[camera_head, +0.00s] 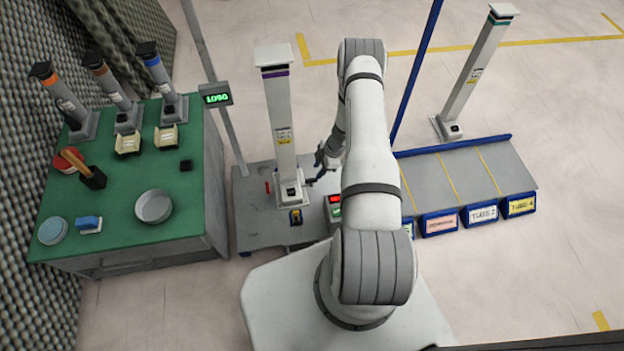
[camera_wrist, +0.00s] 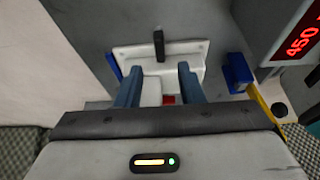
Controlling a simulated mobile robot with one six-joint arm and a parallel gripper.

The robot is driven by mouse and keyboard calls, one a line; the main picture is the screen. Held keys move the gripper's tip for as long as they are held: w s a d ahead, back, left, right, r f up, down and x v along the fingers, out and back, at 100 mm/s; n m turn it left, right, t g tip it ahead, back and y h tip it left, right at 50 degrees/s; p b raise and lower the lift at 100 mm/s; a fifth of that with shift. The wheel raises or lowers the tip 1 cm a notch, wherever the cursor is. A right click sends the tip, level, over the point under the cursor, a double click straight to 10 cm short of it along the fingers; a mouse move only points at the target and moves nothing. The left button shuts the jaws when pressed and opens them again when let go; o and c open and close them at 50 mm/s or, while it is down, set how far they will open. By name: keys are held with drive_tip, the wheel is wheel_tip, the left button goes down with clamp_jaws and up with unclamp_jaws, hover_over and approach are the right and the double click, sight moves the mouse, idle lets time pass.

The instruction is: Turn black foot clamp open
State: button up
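The black foot clamp (camera_wrist: 159,45) shows in the wrist view as a short dark bar, upright in the picture, on a white foot plate (camera_wrist: 192,49). In the head view the foot (camera_head: 291,190) is at the base of a tall white column (camera_head: 281,125) with a purple band; the clamp is too small there to read its turn. My gripper (camera_wrist: 157,72) is open, with two blue-grey fingers apart and nothing gripped. The clamp appears just beyond the fingertips, roughly centred between them. In the head view my gripper (camera_head: 321,170) is to the right of the column foot.
A grey platform (camera_head: 255,225) carries the column. A box with a red display (camera_wrist: 300,42) and a blue block (camera_wrist: 237,72) are close on the right. A green bench (camera_head: 110,205) with tools stands left. A second column (camera_head: 475,75) and labelled bins (camera_head: 480,213) are right.

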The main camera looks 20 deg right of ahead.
sight(311, 179)
drive_tip(key=b+x, duration=0.2)
drive_tip(key=x, duration=0.4)
drive_tip(key=shift+f, duration=0.2)
clamp_jaws()
drive_tip(key=shift+a, duration=0.2)
drive_tip(key=shift+d, duration=0.1)
